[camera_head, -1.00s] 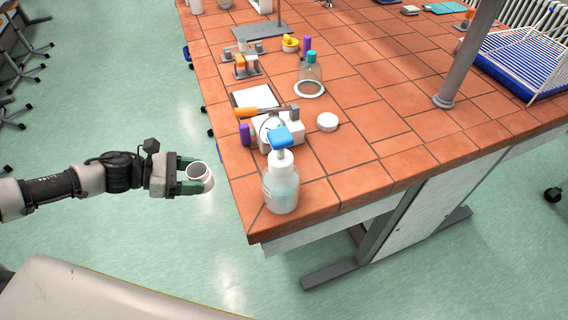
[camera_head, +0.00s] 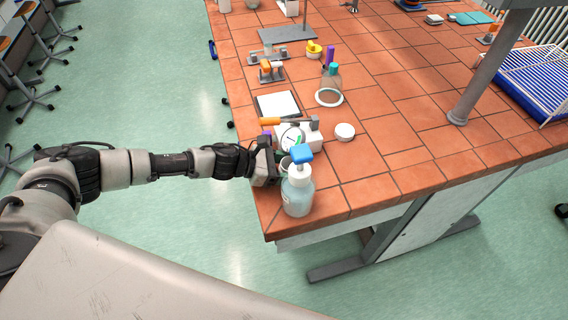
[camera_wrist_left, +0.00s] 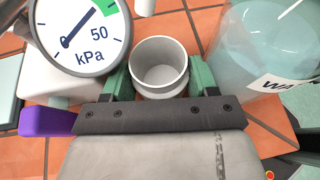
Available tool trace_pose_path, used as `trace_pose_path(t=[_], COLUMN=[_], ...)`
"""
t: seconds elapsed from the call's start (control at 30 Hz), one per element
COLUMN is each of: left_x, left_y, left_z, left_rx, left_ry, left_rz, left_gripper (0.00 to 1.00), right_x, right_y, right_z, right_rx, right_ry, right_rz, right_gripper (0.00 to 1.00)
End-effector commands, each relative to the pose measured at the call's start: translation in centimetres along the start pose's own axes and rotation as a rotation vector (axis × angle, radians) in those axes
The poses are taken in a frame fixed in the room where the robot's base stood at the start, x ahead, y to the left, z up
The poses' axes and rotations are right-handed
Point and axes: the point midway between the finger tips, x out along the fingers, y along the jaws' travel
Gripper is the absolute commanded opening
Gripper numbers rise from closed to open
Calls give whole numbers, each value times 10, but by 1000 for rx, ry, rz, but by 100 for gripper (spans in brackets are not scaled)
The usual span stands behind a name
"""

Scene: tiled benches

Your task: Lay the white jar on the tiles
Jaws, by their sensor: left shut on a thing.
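The white jar (camera_wrist_left: 160,88) is an open, empty cup, seen from above in the left wrist view. My left gripper (camera_wrist_left: 160,78) is shut on it, with a green finger on each side. In the head view the left gripper (camera_head: 276,167) is at the bench's near left edge, between the gauge and the wash bottle. The jar (camera_head: 285,163) is mostly hidden there by the bottle and gripper. I cannot tell whether it touches the orange tiles (camera_head: 400,134). My right gripper is not in view.
A blue-topped wash bottle (camera_head: 298,194) stands close beside the gripper. A pressure gauge (camera_wrist_left: 82,36) is on its other side, with a purple object (camera_wrist_left: 46,122) below. A white round lid (camera_head: 344,131) lies right of the gauge. Tiles to the right are clear.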

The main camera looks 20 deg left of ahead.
Motion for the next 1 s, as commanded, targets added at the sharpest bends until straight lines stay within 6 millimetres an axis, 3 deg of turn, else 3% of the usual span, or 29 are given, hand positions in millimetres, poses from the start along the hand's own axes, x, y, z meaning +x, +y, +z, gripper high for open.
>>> trace_pose_path(t=[0.03, 0.43, 0.47, 0.53, 0.87, 1.0], left_x=[-3, 0, -1, -1, -3, -22], left_y=[0, 0, 0, 0, 0, 1], left_z=[0, -8, -7, -6, -1, -6], left_rx=[-4, -3, -3, -3, -2, -2], left_ry=[5, 3, 3, 3, 3, 4], left_rz=[2, 1, 2, 1, 2, 5], left_gripper=[35, 35, 62, 69, 69, 69], right_x=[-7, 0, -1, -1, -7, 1], right_y=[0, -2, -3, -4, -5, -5], right_z=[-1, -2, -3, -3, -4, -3], right_rx=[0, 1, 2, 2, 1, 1], right_ry=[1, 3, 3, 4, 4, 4], right_rz=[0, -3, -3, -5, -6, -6], right_gripper=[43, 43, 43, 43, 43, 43])
